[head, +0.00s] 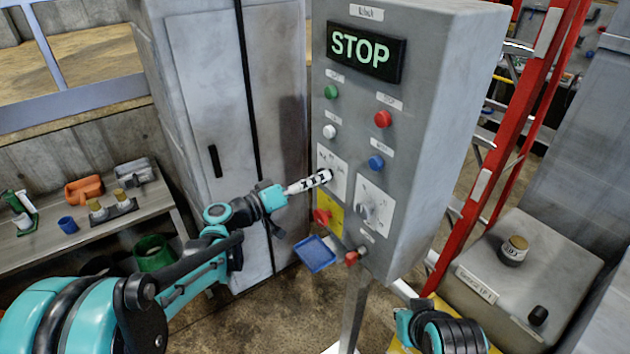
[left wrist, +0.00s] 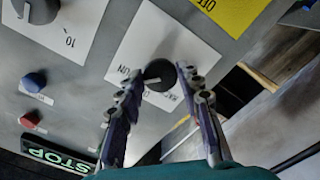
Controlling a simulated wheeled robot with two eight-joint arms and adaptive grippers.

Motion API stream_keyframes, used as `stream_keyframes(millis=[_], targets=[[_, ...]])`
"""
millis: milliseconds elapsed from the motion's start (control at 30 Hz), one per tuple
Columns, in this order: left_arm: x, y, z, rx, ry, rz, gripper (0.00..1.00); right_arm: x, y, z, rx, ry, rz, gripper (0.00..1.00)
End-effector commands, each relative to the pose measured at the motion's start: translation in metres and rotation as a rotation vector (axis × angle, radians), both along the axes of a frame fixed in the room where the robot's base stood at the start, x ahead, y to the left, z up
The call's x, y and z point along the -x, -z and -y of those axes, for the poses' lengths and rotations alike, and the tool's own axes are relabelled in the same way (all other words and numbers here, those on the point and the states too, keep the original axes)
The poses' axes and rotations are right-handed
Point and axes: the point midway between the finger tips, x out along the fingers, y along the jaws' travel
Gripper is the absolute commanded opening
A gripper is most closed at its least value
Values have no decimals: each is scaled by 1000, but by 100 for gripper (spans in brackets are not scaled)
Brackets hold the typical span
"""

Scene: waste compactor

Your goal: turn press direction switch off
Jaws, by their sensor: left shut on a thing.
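The grey control cabinet (head: 432,95) stands in the middle of the head view with a lit STOP display (head: 364,50). My left gripper (head: 326,178) reaches its front from the left, at a white switch plate (head: 335,160) above a yellow plate. In the left wrist view, upside down, the black switch knob (left wrist: 160,74) sits on this white plate (left wrist: 178,45). My left gripper (left wrist: 161,84) is shut on the knob, one finger on each side. The lettering around the knob is partly covered; its setting is hard to read. My right gripper does not show clearly.
A white-plated dial (head: 368,208) is right of the switch; a red switch (head: 322,215) on yellow is below. Green, white, red and blue buttons sit above. A red ladder (head: 510,140) stands at right, a workbench (head: 60,240) at left.

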Motion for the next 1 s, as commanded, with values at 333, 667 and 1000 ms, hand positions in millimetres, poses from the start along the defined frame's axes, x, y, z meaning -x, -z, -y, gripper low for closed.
stream_keyframes(millis=[333,667,1000], targets=[[0,0,0,166,0,-229,6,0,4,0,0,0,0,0],[0,0,0,328,-1,-451,6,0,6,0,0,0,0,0],[0,-1,0,429,-1,-591,6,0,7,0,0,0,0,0]])
